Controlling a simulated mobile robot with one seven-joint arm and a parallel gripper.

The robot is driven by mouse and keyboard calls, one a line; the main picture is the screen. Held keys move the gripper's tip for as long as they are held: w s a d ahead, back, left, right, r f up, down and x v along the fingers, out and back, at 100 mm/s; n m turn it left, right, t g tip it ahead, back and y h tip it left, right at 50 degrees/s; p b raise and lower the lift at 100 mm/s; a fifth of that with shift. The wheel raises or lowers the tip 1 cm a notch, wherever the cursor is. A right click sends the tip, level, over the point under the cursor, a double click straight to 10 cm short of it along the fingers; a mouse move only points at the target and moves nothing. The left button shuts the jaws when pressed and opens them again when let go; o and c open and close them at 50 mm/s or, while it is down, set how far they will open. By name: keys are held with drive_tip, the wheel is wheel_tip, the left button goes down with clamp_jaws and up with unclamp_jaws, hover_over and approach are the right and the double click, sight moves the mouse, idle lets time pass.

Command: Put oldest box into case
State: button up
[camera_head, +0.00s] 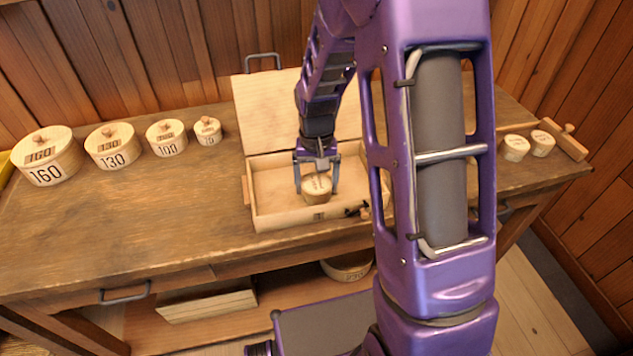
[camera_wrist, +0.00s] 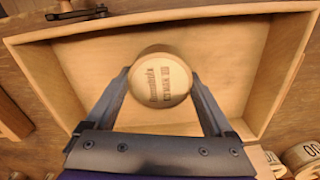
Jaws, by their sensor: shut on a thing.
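The case is an open, shallow wooden box (camera_head: 268,217) on the workbench, its lid raised at the back; its wall also shows in the wrist view (camera_wrist: 240,10). My gripper (camera_head: 317,188) is inside the case's outline, pointing down. It is shut on a small round wooden box (camera_head: 317,183), with one finger on each side. In the wrist view the round box (camera_wrist: 160,80) sits between the fingers (camera_wrist: 160,95), with small lettering on its lid that I cannot read. I cannot tell whether its base touches the case floor.
Round boxes marked 160 (camera_head: 48,160), 130 (camera_head: 112,147) and 100 (camera_head: 167,139), and a smaller one (camera_head: 208,131), stand at left. Two small round pieces (camera_head: 516,148) lie at right near a wooden block (camera_head: 565,142). The front left bench is clear.

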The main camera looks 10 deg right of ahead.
sight(317, 182)
drive_tip(key=o, duration=1.2)
wheel_tip(317, 182, up, 12)
drive_tip(key=p, duration=0.1)
drive_tip(key=shift+r, duration=0.15)
